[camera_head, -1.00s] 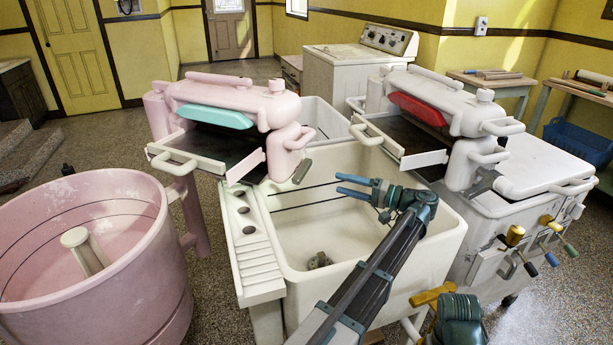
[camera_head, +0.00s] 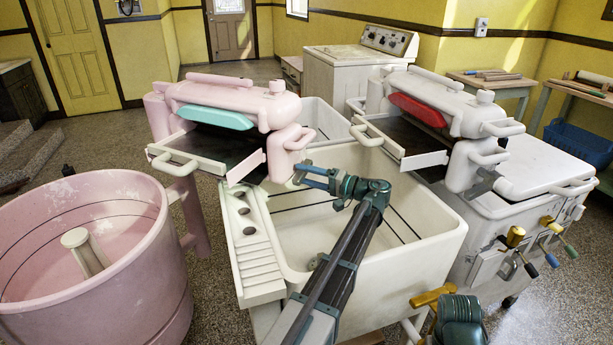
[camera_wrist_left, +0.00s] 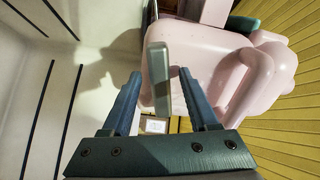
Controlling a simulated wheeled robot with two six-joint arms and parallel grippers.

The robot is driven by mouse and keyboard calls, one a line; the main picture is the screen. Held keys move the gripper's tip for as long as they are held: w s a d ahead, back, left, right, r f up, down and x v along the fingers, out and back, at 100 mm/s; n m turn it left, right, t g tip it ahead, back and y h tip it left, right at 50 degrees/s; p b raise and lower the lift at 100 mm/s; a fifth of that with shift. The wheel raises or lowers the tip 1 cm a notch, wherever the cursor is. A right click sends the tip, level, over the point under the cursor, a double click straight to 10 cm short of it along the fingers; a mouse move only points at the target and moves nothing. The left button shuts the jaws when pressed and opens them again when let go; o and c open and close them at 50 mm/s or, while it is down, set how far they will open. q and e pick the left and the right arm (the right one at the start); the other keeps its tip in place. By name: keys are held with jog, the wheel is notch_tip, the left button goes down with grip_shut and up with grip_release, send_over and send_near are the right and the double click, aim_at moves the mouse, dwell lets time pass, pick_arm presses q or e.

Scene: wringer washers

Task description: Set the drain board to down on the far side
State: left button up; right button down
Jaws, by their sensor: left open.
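The pink wringer (camera_head: 225,97) stands over the white tub (camera_head: 400,235). Under its rollers is a dark, pale-edged board (camera_head: 215,145), seemingly the drain board, with a handle (camera_head: 175,165) at the left. Its tilt is hard to tell. A small grey lever (camera_wrist_left: 160,80) hangs at the wringer's near end; in the head view my gripper hides most of it. My left gripper (camera_head: 301,174) is open, its fingers on either side of this lever in the wrist view. I cannot tell whether they touch it. My right gripper is out of view.
A white wringer (camera_head: 425,95) with a similar board stands to the right, above a white lidded washer (camera_head: 540,165). A round pink tub (camera_head: 100,250) is at the front left. A ribbed ledge (camera_head: 252,255) edges the white tub.

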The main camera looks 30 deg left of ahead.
pick_arm(q)
grip_shut()
dwell(1.4)
